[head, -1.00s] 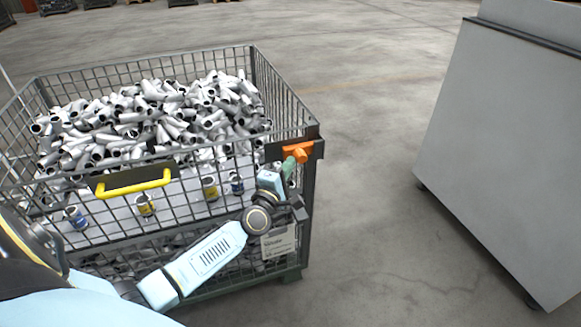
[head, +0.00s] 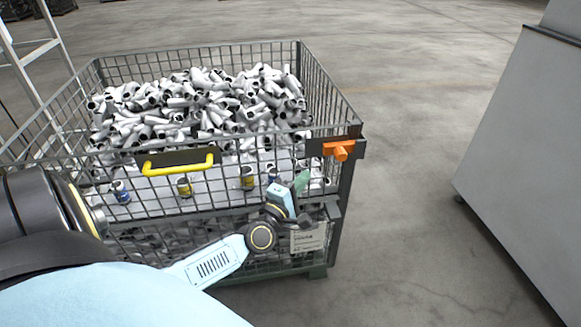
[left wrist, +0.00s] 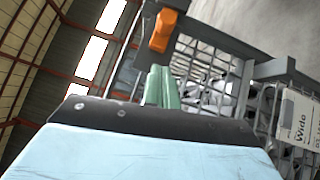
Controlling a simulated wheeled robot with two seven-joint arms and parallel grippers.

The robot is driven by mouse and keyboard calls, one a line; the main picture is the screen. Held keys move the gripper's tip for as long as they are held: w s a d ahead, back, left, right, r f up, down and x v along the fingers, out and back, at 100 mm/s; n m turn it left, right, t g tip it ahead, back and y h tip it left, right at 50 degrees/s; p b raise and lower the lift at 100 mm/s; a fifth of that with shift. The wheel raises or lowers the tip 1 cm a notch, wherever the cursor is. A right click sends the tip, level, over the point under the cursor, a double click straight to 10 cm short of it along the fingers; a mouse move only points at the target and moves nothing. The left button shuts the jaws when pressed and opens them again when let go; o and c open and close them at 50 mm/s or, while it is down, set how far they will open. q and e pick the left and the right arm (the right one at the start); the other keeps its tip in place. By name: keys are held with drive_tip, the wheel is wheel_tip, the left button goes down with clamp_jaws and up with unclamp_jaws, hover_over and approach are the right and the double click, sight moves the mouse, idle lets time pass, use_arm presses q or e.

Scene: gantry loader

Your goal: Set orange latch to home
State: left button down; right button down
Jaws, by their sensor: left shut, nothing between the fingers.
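The orange latch (head: 339,150) is on the top right front corner of the wire mesh crate (head: 346,180). Its knob sticks out toward me. It also shows in the left wrist view (left wrist: 163,31), beyond the fingertips. My left gripper (head: 301,182) has green fingers and is below and left of the latch, apart from it, in front of the mesh. In the left wrist view the green fingers (left wrist: 161,85) are together with nothing between them. My right gripper is in neither view.
The crate holds many grey pipe fittings (head: 215,105). A yellow handle (head: 178,165) is on its front panel, with several small cans behind the mesh. A white label (head: 309,238) hangs at the lower right. A large grey cabinet (head: 530,150) stands at right, with clear floor between.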

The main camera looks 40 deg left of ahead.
use_arm(q)
drive_tip(key=shift+s+d+f, duration=0.15)
drive_tip(key=shift+s, duration=1)
drive_tip(key=shift+s+d+f, duration=0.1)
drive_tip(key=shift+s, duration=1.05)
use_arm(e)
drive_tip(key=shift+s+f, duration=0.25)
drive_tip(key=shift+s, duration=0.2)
use_arm(q)
drive_tip(key=shift+f, duration=0.1)
